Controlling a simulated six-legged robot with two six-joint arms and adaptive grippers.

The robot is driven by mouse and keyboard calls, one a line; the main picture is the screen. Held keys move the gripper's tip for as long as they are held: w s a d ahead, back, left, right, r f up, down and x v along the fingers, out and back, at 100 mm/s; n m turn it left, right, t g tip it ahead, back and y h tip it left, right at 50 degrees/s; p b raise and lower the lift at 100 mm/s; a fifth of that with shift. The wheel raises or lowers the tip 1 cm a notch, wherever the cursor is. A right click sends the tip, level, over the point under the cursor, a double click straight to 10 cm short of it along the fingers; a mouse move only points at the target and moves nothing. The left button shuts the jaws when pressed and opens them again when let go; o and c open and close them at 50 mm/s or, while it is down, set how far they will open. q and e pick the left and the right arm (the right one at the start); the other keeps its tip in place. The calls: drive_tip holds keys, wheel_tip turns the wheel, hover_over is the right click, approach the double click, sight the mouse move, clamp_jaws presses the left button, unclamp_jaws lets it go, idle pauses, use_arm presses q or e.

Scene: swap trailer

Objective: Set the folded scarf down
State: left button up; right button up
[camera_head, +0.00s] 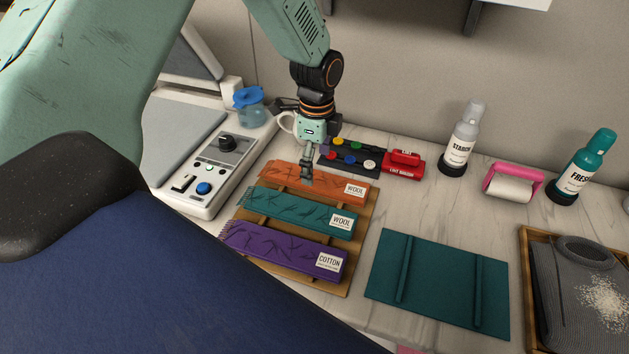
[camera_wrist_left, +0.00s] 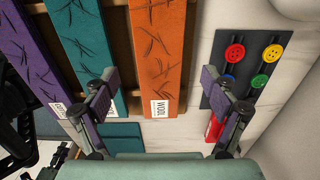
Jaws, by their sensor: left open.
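Three folded scarves lie side by side on a slatted wooden rack (camera_head: 363,235): an orange one labelled wool (camera_head: 285,182), a teal one labelled wool (camera_head: 285,209) and a purple one labelled cotton (camera_head: 275,246). My left gripper (camera_head: 307,178) points down at the orange scarf, near its far edge. In the left wrist view the open fingers (camera_wrist_left: 159,78) stand either side of the orange scarf (camera_wrist_left: 158,40), with nothing held. I cannot tell whether the fingertips touch it. My right gripper does not show.
A teal mat with two raised ribs (camera_head: 440,280) lies bare right of the rack. A button card (camera_head: 345,160) and a red box (camera_head: 404,163) sit behind. Two bottles (camera_head: 460,140) (camera_head: 585,170), a pink roller (camera_head: 512,184) and a grey garment in a tray (camera_head: 524,265) stand right.

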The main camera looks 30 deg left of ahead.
sight(316, 179)
use_arm(q)
wheel_tip(316, 179, down, 3)
drive_tip(key=shift+r, duration=0.1)
drive_tip(key=shift+s+d+f, duration=0.1)
drive_tip(key=shift+d+f, duration=0.1)
drive_tip(key=shift+f, duration=0.2)
drive_tip(key=shift+a, duration=0.2)
drive_tip(key=shift+c, duration=1.2)
drive_tip(key=shift+d, duration=0.15)
drive_tip(key=c, duration=1.1)
